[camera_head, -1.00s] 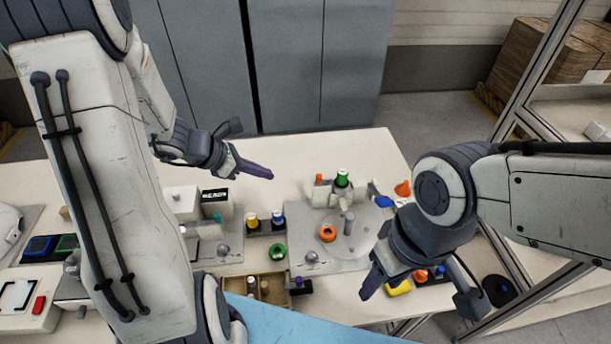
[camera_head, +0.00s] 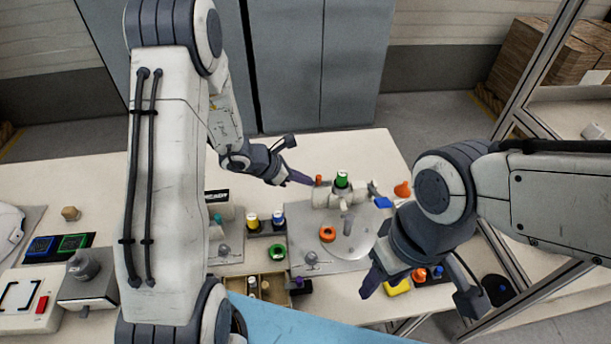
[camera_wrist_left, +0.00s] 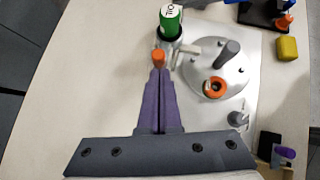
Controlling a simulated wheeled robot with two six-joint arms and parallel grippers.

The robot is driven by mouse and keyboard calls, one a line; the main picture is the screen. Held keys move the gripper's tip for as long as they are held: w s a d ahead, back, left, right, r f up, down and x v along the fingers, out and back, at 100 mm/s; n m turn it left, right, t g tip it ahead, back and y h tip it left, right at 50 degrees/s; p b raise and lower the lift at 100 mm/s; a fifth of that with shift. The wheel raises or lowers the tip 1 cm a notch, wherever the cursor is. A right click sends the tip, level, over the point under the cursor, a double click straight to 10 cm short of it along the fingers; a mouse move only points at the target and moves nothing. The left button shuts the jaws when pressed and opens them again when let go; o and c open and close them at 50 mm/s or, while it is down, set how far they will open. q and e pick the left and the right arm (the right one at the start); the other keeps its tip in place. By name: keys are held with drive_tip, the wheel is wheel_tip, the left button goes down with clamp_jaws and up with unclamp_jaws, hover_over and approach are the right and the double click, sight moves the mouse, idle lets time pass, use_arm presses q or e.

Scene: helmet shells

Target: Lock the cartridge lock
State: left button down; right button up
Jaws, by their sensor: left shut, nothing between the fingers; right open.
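A green cartridge (camera_head: 342,179) stands upright in a light grey holder (camera_head: 326,198) at the back of the grey plate. It also shows at the top of the left wrist view (camera_wrist_left: 171,22). A small orange knob (camera_head: 319,180) sticks up on the holder's left side; I take this for the lock. My left gripper (camera_head: 311,183) is shut and empty, its purple fingertips (camera_wrist_left: 159,72) right beside the orange knob (camera_wrist_left: 159,57); I cannot tell whether they touch. My right gripper (camera_head: 372,282) is open and empty over the table's front right.
On the plate (camera_head: 297,244) stand a round disc with a grey post (camera_head: 348,224) and an orange ring (camera_head: 328,234). Yellow and blue capped cartridges (camera_head: 252,221) stand left of it, near a green ring (camera_head: 268,236). A wooden bin (camera_head: 270,291) sits in front.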

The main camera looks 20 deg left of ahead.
use_arm(q)
drive_tip(key=shift+w+d, duration=0.1)
drive_tip(key=shift+d, duration=0.05)
